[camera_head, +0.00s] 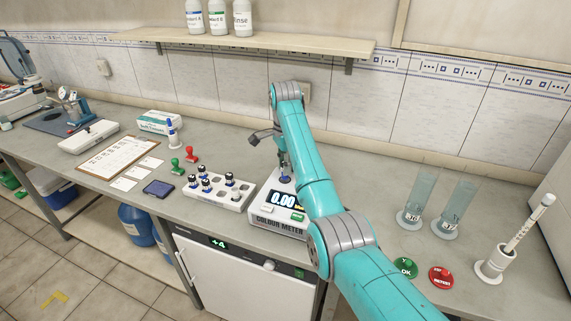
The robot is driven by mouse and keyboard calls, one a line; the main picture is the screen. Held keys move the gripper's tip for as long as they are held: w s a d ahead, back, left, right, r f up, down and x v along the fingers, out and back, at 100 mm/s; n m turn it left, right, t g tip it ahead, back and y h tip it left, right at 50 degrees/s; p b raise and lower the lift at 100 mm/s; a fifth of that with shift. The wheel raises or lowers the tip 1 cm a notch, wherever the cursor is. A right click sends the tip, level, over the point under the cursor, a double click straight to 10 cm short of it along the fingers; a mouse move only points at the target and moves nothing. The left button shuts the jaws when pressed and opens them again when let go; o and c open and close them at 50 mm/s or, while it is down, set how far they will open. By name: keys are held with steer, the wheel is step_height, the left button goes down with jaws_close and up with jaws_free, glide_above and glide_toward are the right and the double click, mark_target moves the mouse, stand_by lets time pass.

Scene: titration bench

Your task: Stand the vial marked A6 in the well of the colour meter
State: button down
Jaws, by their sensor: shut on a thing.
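The colour meter (262,212) is a white box with a lit display reading 0.00. My gripper (283,165) points down over the back of its top, where the well is. The gripper is small here and partly hidden by my teal arm. It is shut on what appears to be a vial (285,178), seen as a dark spot low between the fingers at the well. I cannot read its mark or tell whether it is in the well or just above. A white rack (228,204) left of the meter holds several dark-capped vials; their marks are unreadable.
Left of the rack lie a dark blue pad (158,188), green (176,165) and red (191,154) stamps, and a clipboard (118,153). Right of my arm stand two glass cylinders (416,200), green (405,267) and red (441,277) buttons, and a holder (492,270). A shelf (250,42) runs above.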

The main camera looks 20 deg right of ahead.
steer(key=shift+f, duration=0.2)
stand_by(0.6)
steer(key=shift+f, duration=1.3)
steer(key=c, duration=0.9)
jaws_free()
steer(key=shift+o, duration=0.4)
steer(key=o, duration=0.4)
steer(key=shift+o, duration=0.2)
steer(key=shift+a, duration=0.1)
